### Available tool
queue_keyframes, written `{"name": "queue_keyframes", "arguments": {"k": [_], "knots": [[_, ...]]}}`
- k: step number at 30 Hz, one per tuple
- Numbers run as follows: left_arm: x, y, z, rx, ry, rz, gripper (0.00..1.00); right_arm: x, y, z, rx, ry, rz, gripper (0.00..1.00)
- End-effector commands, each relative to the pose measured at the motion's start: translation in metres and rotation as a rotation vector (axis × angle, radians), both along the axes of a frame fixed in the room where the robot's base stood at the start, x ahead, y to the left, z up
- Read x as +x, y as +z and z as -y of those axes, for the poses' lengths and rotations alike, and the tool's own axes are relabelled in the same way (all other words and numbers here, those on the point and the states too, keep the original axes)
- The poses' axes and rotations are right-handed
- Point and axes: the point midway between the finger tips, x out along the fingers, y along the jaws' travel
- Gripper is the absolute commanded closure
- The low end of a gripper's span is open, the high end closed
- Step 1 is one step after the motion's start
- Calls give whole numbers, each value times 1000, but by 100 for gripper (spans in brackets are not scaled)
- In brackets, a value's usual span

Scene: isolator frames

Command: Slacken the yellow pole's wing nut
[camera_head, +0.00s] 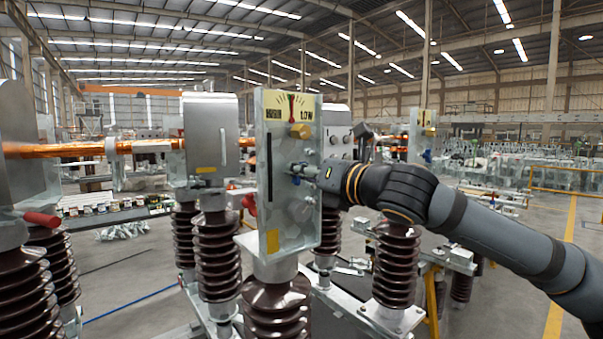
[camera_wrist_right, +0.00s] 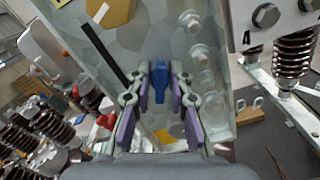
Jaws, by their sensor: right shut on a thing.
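The near pole carries an upright galvanised plate (camera_head: 285,215) with a yellow scale label (camera_head: 275,104) and a red pointer at its top. A blue wing nut (camera_wrist_right: 160,80) sits on the plate's face between my right gripper's fingers in the wrist view. In the head view only a bit of blue (camera_head: 296,180) shows at the fingertips. My right gripper (camera_head: 302,173) reaches in from the right and is shut on the wing nut; it also shows in the wrist view (camera_wrist_right: 160,92), with purple pads either side of the nut. My left gripper is not in view.
A brass-coloured hex knob (camera_head: 300,131) stands out above the gripper, and a dark slot (camera_head: 270,167) is beside it. Ribbed brown insulators (camera_head: 276,310) stand below and around. A red-tipped handle (camera_head: 42,219) is at left. Another labelled plate (camera_head: 421,135) stands behind my right arm.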

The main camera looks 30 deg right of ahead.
Motion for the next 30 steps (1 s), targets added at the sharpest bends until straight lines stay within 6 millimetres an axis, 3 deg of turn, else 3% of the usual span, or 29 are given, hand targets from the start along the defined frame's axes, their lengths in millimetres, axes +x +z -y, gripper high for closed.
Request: {"name": "queue_keyframes", "arguments": {"k": [13,14,18,30], "knots": [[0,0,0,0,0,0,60,0,-3,-1,-2,3,-5,100],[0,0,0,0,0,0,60,0,-3,-1,-2,3,-5,79],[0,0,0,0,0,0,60,0,-2,-1,-2,2,-3,60],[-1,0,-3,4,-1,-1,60,0,0,0,-3,0,-1,59]]}}
